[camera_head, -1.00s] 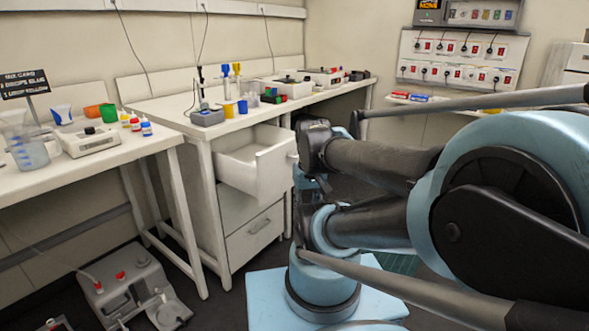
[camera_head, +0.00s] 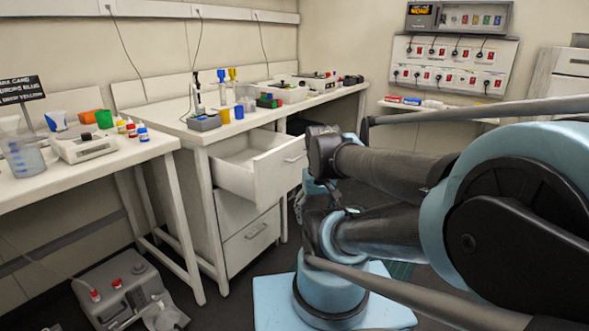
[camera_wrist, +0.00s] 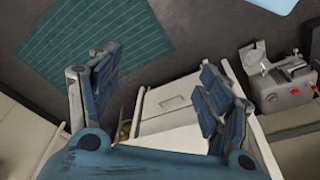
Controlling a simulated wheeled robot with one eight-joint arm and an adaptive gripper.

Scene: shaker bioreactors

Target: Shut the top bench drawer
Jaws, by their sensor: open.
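The top bench drawer (camera_head: 278,172) is pulled out from the white bench cabinet, with its inside showing and its front facing right. A white drawer front with a handle (camera_wrist: 172,102) shows beyond and between the fingers. In the head view my arm stands just right of the open drawer, and the fingers are mostly hidden there.
Glassware, coloured cups and devices stand on the bench top (camera_head: 180,118). A left table (camera_head: 100,160) holds a beaker, bottles and a scale. A grey machine (camera_head: 125,290) sits on the floor below it. A green mat (camera_wrist: 95,40) lies on the floor.

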